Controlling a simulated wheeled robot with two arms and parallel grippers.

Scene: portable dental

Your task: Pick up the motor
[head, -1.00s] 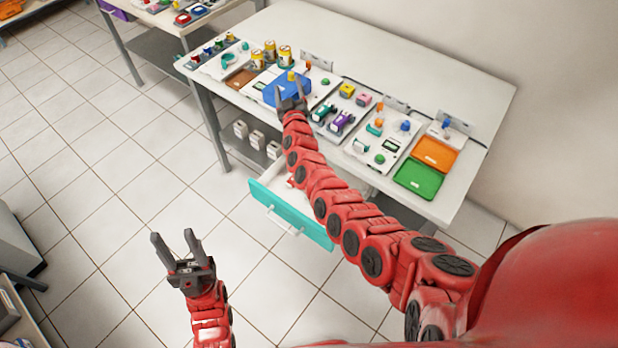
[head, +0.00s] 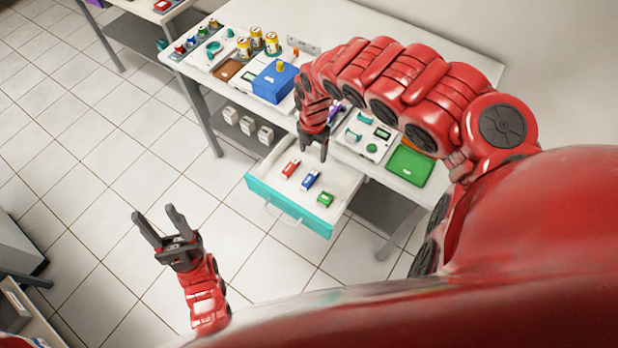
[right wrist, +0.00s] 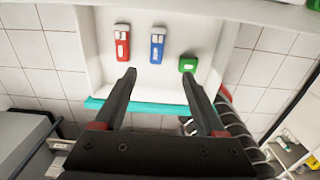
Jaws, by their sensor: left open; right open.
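No motor is labelled, and I cannot tell which thing is the motor. The open drawer (head: 258,192) with a teal front holds a red piece (head: 291,169) and a blue piece (head: 310,181), both with white parts, and a green block (head: 325,199). My right gripper (head: 314,157) is open and empty, pointing down over the back of the drawer in the head view. In the right wrist view its fingers (right wrist: 158,72) are apart, with the red (right wrist: 122,44), blue (right wrist: 157,45) and green (right wrist: 188,64) pieces beyond the tips. My left gripper (head: 155,212) is open and empty over the floor.
The table (head: 440,75) above the drawer carries a blue box (head: 273,82), several gold cylinders (head: 256,38), a green tray (head: 411,165) and small parts. My right arm hides part of it. White blocks (head: 248,126) sit on a lower shelf.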

